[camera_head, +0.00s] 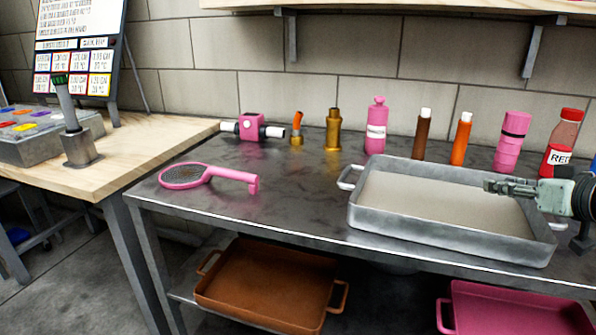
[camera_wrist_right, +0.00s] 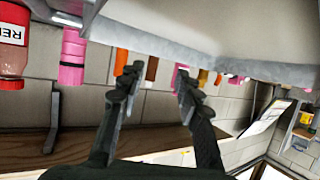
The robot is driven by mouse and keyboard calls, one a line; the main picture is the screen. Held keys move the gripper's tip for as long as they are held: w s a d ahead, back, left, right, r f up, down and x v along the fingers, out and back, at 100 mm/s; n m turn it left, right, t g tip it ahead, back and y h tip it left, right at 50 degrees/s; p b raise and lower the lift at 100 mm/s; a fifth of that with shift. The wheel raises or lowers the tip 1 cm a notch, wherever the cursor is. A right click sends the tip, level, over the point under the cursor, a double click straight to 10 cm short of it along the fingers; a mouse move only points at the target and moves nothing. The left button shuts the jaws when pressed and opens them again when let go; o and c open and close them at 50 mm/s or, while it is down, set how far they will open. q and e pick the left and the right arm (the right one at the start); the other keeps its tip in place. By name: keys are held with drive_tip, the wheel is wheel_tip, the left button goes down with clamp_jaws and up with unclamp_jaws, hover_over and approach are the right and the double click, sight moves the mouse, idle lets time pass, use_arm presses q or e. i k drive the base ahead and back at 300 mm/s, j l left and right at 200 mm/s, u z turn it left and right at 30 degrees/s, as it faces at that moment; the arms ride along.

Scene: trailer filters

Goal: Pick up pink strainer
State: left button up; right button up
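The pink strainer (camera_head: 187,176) lies flat on the left part of the metal table in the head view. It has a round dark mesh and a pink handle pointing right with a bent end. My right gripper (camera_head: 490,186) is above the right side of the metal tray, well to the right of the strainer. In the right wrist view its two fingers (camera_wrist_right: 155,85) are spread apart with nothing between them. The strainer cannot be made out in the wrist view. My left gripper is not in view.
A large metal tray (camera_head: 362,217) fills the table's right half. A pink valve-like part (camera_head: 252,127), brass pieces and several bottles, including a pink bottle (camera_head: 376,125), line the back. Bare tabletop (camera_head: 300,190) lies between strainer and tray. A wooden table (camera_head: 130,150) adjoins at left.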

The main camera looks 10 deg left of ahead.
sight(184, 176)
drive_tip(key=i+l+u, duration=0.1)
drive_tip(key=u, duration=0.9)
